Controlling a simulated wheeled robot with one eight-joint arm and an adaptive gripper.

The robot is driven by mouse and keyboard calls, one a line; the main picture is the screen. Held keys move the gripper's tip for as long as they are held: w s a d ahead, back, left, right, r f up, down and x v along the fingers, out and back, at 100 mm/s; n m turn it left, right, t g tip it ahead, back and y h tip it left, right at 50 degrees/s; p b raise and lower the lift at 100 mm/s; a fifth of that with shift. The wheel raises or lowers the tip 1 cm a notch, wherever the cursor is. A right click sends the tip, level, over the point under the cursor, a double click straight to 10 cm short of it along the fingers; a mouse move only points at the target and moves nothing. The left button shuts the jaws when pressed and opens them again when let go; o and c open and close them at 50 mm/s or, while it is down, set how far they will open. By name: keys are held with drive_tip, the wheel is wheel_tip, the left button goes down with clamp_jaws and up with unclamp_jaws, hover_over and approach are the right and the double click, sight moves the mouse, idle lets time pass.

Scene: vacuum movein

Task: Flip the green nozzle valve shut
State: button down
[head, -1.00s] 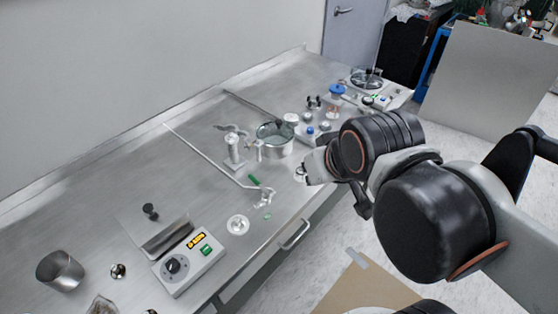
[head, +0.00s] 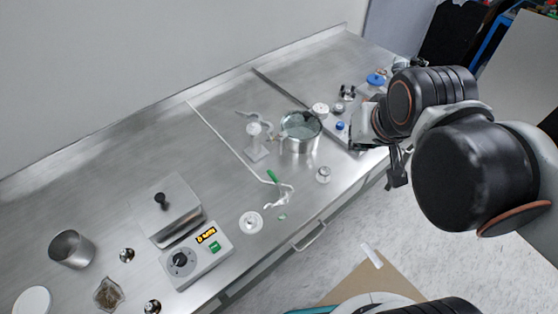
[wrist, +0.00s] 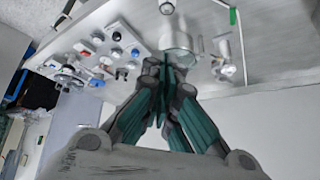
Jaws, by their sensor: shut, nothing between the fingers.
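The green nozzle valve (head: 272,176) is a small green lever on a pale nozzle (head: 280,195) near the front of the steel bench, at the end of a thin tube. In the wrist view the green lever (wrist: 233,16) shows at the top right edge. My gripper (head: 357,143) is over the bench's front edge, to the right of the valve and well apart from it. Its fingertips are partly hidden by my arm in the head view. In the wrist view my gripper (wrist: 166,66) has its green-padded fingers drawn together, empty.
A metal pot (head: 300,140) and a white clamp stand (head: 254,140) are behind the valve. A small glass jar (head: 323,174) stands between valve and gripper. A white funnel-like disc (head: 251,222) and a control box (head: 196,256) are to the left. A drawer handle (head: 310,237) is on the bench front.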

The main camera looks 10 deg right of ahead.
drive_tip(key=w+a+m+g+h+p, duration=0.1)
drive_tip(key=w+a+m+p, duration=0.1)
drive_tip(key=w+m+p, duration=0.3)
drive_tip(key=w+a+m+g, duration=0.1)
drive_tip(key=w+a+m, duration=0.15)
drive_tip(key=w, duration=0.35)
drive_tip(key=w+a+m+g+h+p, duration=0.1)
drive_tip(key=w+a+m+g+p, duration=0.15)
drive_tip(key=w, duration=0.35)
drive_tip(key=g, duration=0.1)
hover_over(276, 182)
drive_tip(key=w+d, duration=0.1)
drive_tip(key=w, duration=0.2)
drive_tip(key=s+a+x, duration=0.1)
drive_tip(key=x, duration=0.5)
drive_tip(key=shift+m, duration=0.4)
drive_tip(key=a+b+x, duration=0.1)
drive_tip(key=b+x, duration=0.2)
drive_tip(key=x, duration=0.1)
drive_tip(key=b+x, duration=0.3)
drive_tip(key=x, duration=0.2)
drive_tip(key=a+b+x, duration=0.1)
drive_tip(key=b+x, duration=0.2)
drive_tip(key=x, duration=0.1)
drive_tip(key=shift+s+a+f, duration=0.25)
drive_tip(key=shift+s+f, duration=0.05)
drive_tip(key=shift+f, duration=0.3)
drive_tip(key=shift+a, duration=0.1)
